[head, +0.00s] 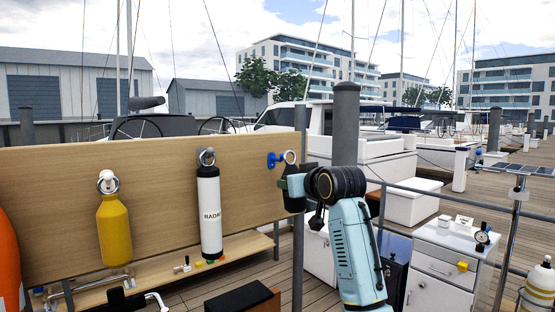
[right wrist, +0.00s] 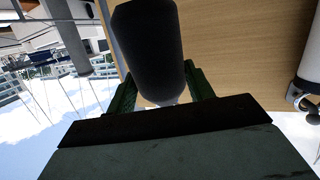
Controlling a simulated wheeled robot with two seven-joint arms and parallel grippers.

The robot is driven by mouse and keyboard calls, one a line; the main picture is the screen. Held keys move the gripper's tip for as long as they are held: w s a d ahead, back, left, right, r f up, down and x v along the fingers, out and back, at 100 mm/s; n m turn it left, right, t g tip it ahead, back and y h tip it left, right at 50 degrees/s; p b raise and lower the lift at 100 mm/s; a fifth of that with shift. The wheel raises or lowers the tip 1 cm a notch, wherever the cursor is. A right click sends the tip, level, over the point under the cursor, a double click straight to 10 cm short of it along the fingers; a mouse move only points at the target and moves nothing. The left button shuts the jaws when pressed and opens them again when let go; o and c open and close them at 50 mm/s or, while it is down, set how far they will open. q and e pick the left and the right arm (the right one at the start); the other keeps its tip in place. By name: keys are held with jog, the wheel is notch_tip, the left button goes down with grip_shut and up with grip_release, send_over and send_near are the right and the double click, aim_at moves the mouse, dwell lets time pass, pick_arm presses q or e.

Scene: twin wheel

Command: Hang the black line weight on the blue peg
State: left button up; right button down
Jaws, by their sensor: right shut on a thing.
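The black line weight (head: 293,194) hangs upright at the right end of the wooden board, with a metal ring (head: 291,156) above it. The blue peg (head: 274,160) sticks out of the board just left of that ring. The ring overlaps the peg's tip in the head view, but I cannot tell whether it is around the peg. My right gripper (head: 305,187) is shut on the weight from the right. In the right wrist view the weight's dark body (right wrist: 150,55) sits between the two fingers (right wrist: 160,92). The ring is hidden there. My left gripper is not clearly in view.
On the wooden board (head: 245,160) hang a yellow bottle (head: 113,230) and a white cylinder with black ends (head: 209,210), left of the blue peg. A shelf with small parts (head: 187,264) is below. A white cabinet (head: 445,268) stands at the right.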

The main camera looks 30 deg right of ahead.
jog(key=shift+w+a+r, duration=0.15)
jog(key=shift+w, duration=1.6)
dwell(0.8)
jog(key=shift+w+f, duration=0.65)
dwell(1.3)
jog(key=shift+f, duration=0.15)
dwell(0.5)
jog(key=c, duration=0.5)
grip_release()
jog(key=shift+s+a, duration=0.1)
jog(key=shift+f, duration=0.35)
jog(key=shift+r+b+v, duration=0.2)
jog(key=shift+b+v, duration=1.7)
jog(key=shift+v, duration=4.8)
